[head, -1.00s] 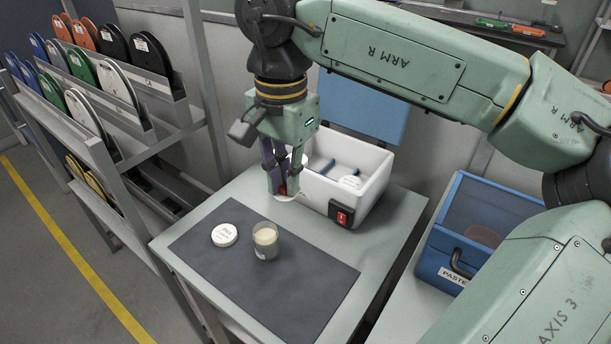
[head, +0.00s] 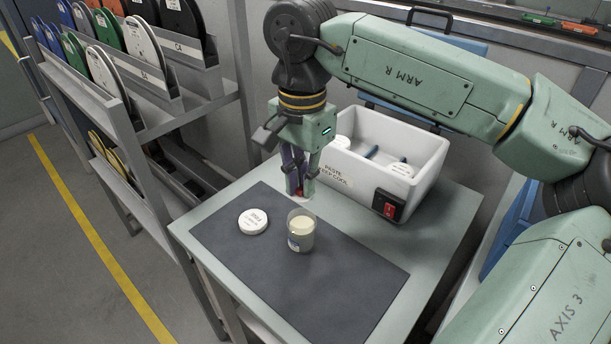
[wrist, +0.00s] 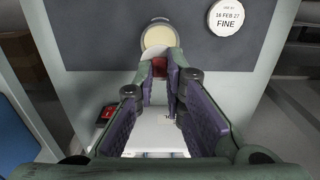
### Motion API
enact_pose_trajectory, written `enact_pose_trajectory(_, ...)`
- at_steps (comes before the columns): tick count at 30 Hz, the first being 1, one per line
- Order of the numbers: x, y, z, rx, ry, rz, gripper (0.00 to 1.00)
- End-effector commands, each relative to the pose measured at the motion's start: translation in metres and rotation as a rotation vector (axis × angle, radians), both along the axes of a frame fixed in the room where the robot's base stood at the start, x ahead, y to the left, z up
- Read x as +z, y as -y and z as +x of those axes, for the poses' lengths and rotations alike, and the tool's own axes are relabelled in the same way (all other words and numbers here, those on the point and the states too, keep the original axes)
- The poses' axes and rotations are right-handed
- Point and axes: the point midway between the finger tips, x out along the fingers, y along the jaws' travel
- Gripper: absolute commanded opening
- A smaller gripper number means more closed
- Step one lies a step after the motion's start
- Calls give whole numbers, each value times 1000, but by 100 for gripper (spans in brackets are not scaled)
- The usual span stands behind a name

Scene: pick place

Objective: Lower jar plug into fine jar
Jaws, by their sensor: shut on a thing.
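The open glass jar (head: 300,240) stands upright on the dark mat with pale cream contents, and it shows just beyond my fingertips in the wrist view (wrist: 158,37). A white lid (head: 253,221) lies flat to its left; in the wrist view the lid (wrist: 227,17) reads "FINE". My gripper (head: 299,188) points down, shut on the red grip of the jar plug (wrist: 159,67). The fingers hide most of the plug. The plug is above and slightly behind the jar's mouth in the head view, apart from it.
A white open cooler box (head: 362,180) with a red switch stands behind my gripper, its blue lid raised. The dark mat (head: 355,285) is bare to the right and front. A rack of coloured spools (head: 120,60) stands at left.

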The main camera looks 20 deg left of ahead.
Motion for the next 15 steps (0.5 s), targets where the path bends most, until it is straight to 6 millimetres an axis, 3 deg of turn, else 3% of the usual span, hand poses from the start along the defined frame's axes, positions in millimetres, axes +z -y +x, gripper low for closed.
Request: enact_pose_trajectory(15, -49, 0, 0, 0, 0, 0, 2)
